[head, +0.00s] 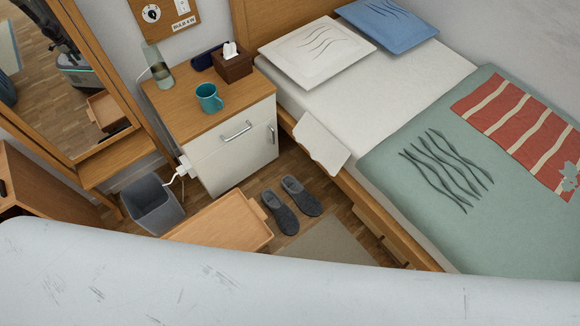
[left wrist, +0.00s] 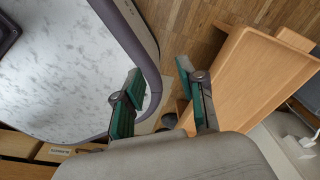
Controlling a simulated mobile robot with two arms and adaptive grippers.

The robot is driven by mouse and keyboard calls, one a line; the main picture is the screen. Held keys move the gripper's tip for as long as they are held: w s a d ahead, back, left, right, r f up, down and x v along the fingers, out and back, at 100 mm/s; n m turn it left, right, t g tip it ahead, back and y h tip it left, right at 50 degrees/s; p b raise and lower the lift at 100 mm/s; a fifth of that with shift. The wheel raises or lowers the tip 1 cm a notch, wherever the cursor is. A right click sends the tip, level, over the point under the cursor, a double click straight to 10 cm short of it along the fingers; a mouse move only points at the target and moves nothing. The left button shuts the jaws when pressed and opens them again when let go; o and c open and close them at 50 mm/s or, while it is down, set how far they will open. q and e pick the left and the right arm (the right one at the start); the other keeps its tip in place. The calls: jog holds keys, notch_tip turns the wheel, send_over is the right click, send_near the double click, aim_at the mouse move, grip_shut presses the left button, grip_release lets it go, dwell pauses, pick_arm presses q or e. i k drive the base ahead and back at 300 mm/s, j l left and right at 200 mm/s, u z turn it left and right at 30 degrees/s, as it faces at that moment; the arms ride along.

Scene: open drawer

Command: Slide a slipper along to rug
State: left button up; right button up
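Two dark grey slippers lie side by side on the wooden floor in the head view, the left slipper (head: 280,213) and the right slipper (head: 301,196). Their toes point toward the bottom of the picture. The beige rug (head: 328,246) lies just below and right of them, partly hidden by a pale surface in front. My left gripper (left wrist: 160,95) shows only in the left wrist view, fingers spread apart with nothing between them. A small dark shape beyond the fingers may be a slipper, mostly hidden. My right gripper is in neither view.
A wooden tray-like piece (head: 217,224) stands left of the slippers; a wooden piece also fills the right of the left wrist view (left wrist: 245,75). A grey bin (head: 152,205), a white-fronted nightstand (head: 232,150) and the bed (head: 420,170) surround the narrow floor space.

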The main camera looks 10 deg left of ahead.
aim_at(309, 205)
jog(key=i+l+u, duration=0.75)
